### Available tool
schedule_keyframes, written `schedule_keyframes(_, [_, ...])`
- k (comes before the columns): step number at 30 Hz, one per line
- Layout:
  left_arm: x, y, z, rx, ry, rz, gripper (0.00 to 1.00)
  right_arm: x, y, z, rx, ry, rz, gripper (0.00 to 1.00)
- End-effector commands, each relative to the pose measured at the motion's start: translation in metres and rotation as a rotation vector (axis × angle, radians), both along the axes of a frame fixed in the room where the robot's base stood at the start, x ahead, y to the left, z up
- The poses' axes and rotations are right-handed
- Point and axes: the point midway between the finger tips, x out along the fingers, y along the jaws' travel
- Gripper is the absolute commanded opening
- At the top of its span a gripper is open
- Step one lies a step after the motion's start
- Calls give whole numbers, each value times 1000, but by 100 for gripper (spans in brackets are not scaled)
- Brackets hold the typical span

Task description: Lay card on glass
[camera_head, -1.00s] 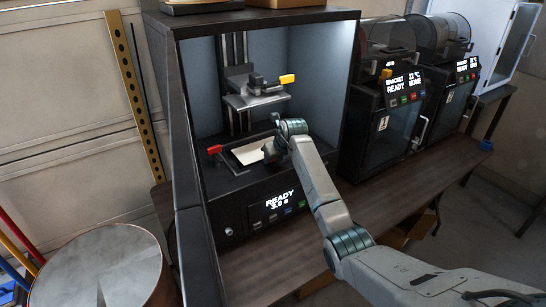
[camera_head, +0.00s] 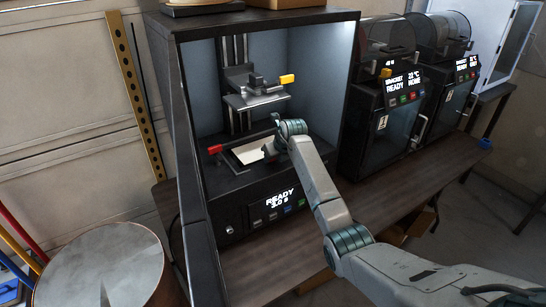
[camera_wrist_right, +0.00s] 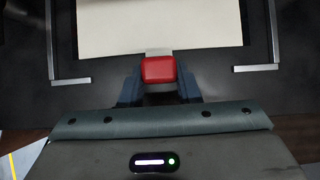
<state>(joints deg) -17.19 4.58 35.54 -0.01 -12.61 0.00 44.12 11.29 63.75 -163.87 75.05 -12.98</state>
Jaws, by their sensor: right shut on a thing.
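The card (camera_head: 248,156) is a pale, flat sheet over the dark framed bed inside the open printer cabinet. In the right wrist view the card (camera_wrist_right: 160,24) lies ahead of my right gripper (camera_wrist_right: 161,86), between two light metal corner pieces. My right gripper is shut on the card's red grip (camera_wrist_right: 160,70). In the head view my right gripper (camera_head: 270,151) is at the card's right end, partly hidden by its own wrist. The glass is hidden under the card or too dark to make out. I cannot tell whether the card touches it. My left gripper is not in view.
A build plate with an orange-tipped lever (camera_head: 287,79) hangs above the card. A red knob (camera_head: 215,149) sits at the bed's left side. The cabinet's open door (camera_head: 186,160) stands at the left. Two more printers stand on the bench to the right.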

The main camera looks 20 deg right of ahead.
Motion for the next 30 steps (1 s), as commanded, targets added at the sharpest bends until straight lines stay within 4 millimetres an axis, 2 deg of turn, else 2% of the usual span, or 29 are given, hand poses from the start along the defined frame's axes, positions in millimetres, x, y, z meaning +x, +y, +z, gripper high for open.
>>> schedule_keyframes(11, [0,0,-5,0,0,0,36,0,0,-6,0,1,0,0])
schedule_keyframes(30, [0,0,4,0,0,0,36,-1,1,-13,1,11,1,0])
